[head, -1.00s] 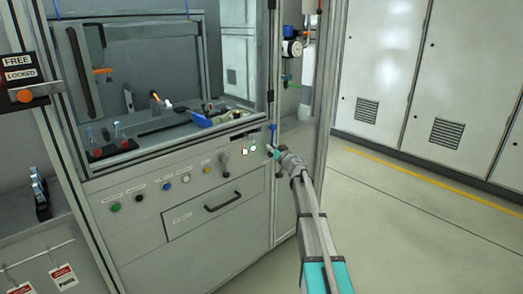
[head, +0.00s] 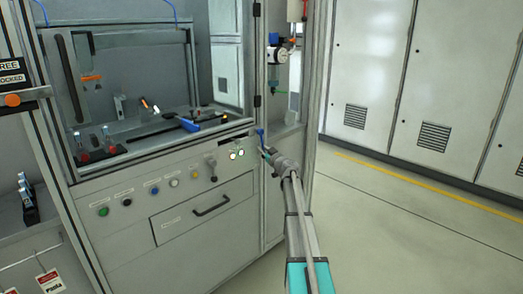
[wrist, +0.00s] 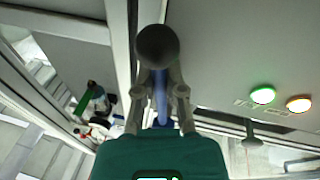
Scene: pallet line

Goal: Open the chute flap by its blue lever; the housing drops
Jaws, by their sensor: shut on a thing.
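The blue lever (head: 260,132) is at the right corner post of the machine, beside the front panel. In the wrist view the blue shaft (wrist: 161,100) runs between my fingers, with a dark round knob (wrist: 157,46) beyond them. My gripper (head: 265,151) is at the lever, and in the wrist view (wrist: 158,82) its two fingers close on the shaft from both sides. I cannot make out the chute flap or the housing for certain.
The front panel carries a green light (wrist: 262,95), an orange light (wrist: 299,104), several buttons and a drawer with a black handle (head: 212,206). A glazed enclosure is above. Grey cabinets (head: 440,90) stand back right. The floor on the right is clear.

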